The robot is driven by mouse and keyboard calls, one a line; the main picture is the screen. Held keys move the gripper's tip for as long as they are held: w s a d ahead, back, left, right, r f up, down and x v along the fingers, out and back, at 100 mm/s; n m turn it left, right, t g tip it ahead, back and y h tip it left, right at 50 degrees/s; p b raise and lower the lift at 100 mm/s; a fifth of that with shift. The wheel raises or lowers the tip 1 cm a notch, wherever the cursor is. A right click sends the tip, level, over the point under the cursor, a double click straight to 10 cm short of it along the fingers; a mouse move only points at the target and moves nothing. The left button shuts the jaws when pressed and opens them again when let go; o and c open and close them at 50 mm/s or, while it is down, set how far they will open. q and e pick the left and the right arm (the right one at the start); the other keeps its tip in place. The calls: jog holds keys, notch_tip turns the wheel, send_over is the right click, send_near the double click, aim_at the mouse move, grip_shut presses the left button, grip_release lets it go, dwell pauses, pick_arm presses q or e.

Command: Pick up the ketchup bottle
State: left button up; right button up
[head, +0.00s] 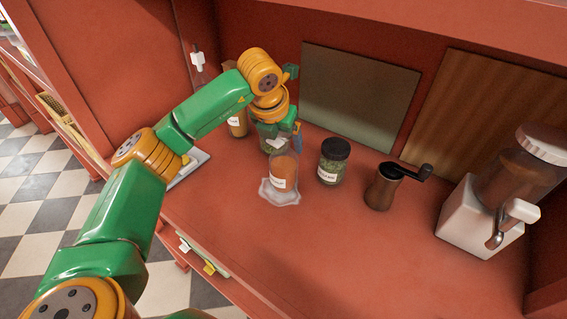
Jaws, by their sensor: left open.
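I cannot pick out a clear ketchup bottle. A clear container with orange-red contents and a white label (284,172) stands on the red counter (300,240), on a pale, wavy-edged patch. My left gripper (284,143) is open, pointing down just behind and above this container. Contact between them cannot be told. A jar with yellowish contents (238,124) stands behind my left arm, partly hidden. What lies directly behind the gripper is hidden. My right gripper is out of view.
A black-lidded green jar (333,164) and a brown hand grinder (382,188) stand to the right. A white dispenser (480,222) is at far right. Two boards (360,95) lean on the back wall. The front counter is clear.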

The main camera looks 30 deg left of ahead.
pick_arm(q)
jog(key=shift+w+f, duration=0.5)
jog(key=shift+w, duration=0.1)
jog(key=shift+c, duration=0.2)
jog(key=shift+s+r, duration=0.15)
jog(key=shift+s, duration=0.1)
grip_shut()
dwell(0.5)
